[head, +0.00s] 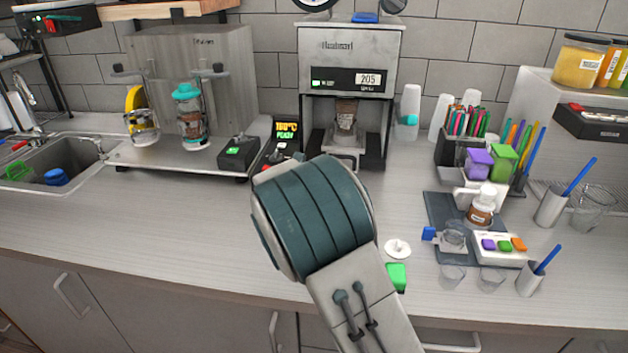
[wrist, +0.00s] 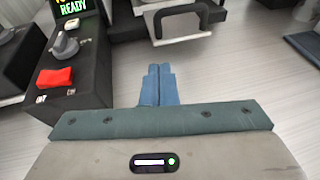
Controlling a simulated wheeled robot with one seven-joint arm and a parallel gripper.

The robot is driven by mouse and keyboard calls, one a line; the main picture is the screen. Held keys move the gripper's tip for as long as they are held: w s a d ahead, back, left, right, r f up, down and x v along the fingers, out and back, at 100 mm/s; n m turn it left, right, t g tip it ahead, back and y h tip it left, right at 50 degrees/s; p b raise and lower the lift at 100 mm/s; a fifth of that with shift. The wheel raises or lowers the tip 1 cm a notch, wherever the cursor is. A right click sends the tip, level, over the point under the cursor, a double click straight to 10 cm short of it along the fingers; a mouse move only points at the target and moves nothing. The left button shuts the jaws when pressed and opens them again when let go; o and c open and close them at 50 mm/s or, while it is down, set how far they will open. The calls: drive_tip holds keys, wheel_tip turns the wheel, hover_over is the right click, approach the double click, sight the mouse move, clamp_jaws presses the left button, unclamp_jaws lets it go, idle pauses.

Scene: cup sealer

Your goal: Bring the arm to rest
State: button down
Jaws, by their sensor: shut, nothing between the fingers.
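My gripper (wrist: 157,84) shows in the wrist view, its two blue fingers together with nothing between them, pointing towards the black base of a machine. In the head view my teal and grey arm fills the lower middle and hides the gripper. The sealer machine (head: 350,55) stands against the wall behind the arm, its display reading 205. A brown-labelled cup (head: 345,116) sits in its opening. The machine's dark handle (wrist: 183,10) is ahead of my fingers in the wrist view, apart from them.
A black box with a knob and red switch (wrist: 62,75) is close on the left of my gripper. A dispenser stand with a teal-topped blender cup (head: 190,115) is left. Cups, pens and a dark tray (head: 440,208) are right. The front-left counter (head: 150,210) is clear.

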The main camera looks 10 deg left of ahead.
drive_tip(key=s+d+r+m+g+h, duration=0.15)
drive_tip(key=s+d+m+g, duration=0.25)
drive_tip(key=s+d+m, duration=0.55)
drive_tip(key=s+d+r+m+g+h, duration=0.1)
drive_tip(key=s+d+r+m+g, duration=0.15)
drive_tip(key=s+d+m, duration=0.75)
drive_tip(key=s+d+f+m+g+y, duration=0.1)
drive_tip(key=s+d+m+g+y, duration=0.1)
drive_tip(key=s+m, duration=0.5)
drive_tip(key=s+d+f+m+g+y, duration=0.1)
drive_tip(key=s+m+y, duration=0.3)
drive_tip(key=s, duration=0.9)
drive_tip(key=d+m+g, duration=0.1)
drive_tip(key=m, duration=0.1)
drive_tip(key=shift+d+m, duration=0.15)
drive_tip(key=shift+m, duration=0.2)
